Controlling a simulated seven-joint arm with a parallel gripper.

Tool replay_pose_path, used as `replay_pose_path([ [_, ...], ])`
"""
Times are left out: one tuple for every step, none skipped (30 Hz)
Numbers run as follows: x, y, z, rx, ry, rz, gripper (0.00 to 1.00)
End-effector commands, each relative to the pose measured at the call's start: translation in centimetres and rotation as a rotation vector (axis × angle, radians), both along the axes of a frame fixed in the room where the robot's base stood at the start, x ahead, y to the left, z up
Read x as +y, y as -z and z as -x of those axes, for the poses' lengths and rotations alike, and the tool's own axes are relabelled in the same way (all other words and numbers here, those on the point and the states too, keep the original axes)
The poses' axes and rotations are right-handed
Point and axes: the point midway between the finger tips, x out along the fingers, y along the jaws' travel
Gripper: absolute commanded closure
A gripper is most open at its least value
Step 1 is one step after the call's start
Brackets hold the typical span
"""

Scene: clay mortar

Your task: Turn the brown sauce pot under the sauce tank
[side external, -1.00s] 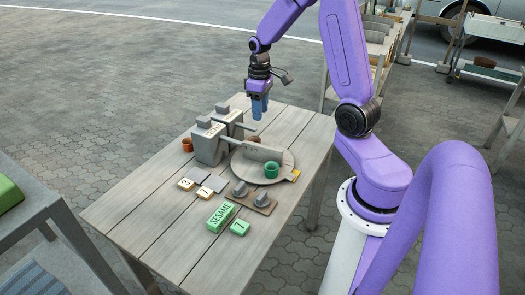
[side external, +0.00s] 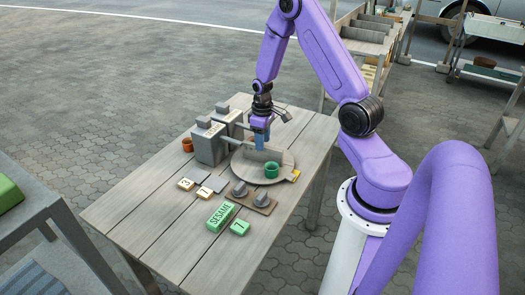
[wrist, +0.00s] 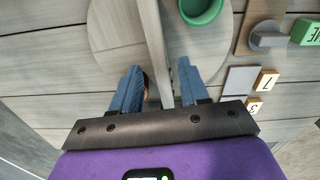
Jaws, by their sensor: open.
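My gripper (side external: 260,146) is open and points down at the round turntable (side external: 284,180). In the wrist view its blue fingers (wrist: 160,70) lie on either side of the turntable's upright divider wall (wrist: 152,35); I cannot tell whether they touch it. A sliver of the brown pot (wrist: 147,84) shows beside the left finger; the rest is hidden. In the side view the gripper hides this pot. A green pot (side external: 271,170) stands on the near side of the divider. Two grey sauce tanks (side external: 208,146) with spouts (side external: 233,144) stand left of and behind the turntable.
Two grey knobs (side external: 240,189) sit on a brown board in front. Number tiles (side external: 186,184), a grey plate (side external: 216,183) and a green SESAME block (side external: 221,216) lie nearer. The table's right side is clear.

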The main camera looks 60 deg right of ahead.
Motion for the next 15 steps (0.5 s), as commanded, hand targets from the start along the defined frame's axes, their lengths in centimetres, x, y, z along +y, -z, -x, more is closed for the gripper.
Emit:
replay_pose_path([
  [0.0,0.9,0.1,0.004,-0.001,-0.002,0.55],
  [0.1,1.3,0.1,0.004,-0.001,-0.002,0.55],
  [0.1,1.9,0.1,0.003,-0.001,-0.002,0.55],
  [0.1,2.3,0.1,0.003,-0.001,-0.001,0.55],
  [0.0,2.6,0.0,0.002,-0.001,-0.001,0.55],
  [0.0,3.1,0.0,0.003,-0.001,-0.001,0.55],
  [0.0,3.4,0.0,0.002,-0.001,-0.001,0.55],
  [0.0,3.7,0.0,0.001,-0.001,-0.001,0.55],
  [0.0,4.0,0.0,0.002,-0.001,-0.001,0.55],
  [0.0,4.2,0.0,0.002,-0.001,-0.001,0.55],
  [0.0,4.4,0.0,0.001,-0.001,0.000,0.55],
  [0.0,4.6,0.0,0.000,-0.001,0.000,0.55],
  [0.0,4.8,0.0,0.000,-0.001,0.000,0.55],
  [0.0,4.9,0.0,0.000,-0.001,0.000,0.55],
  [0.0,4.9,0.0,-0.001,-0.001,0.000,0.55],
])
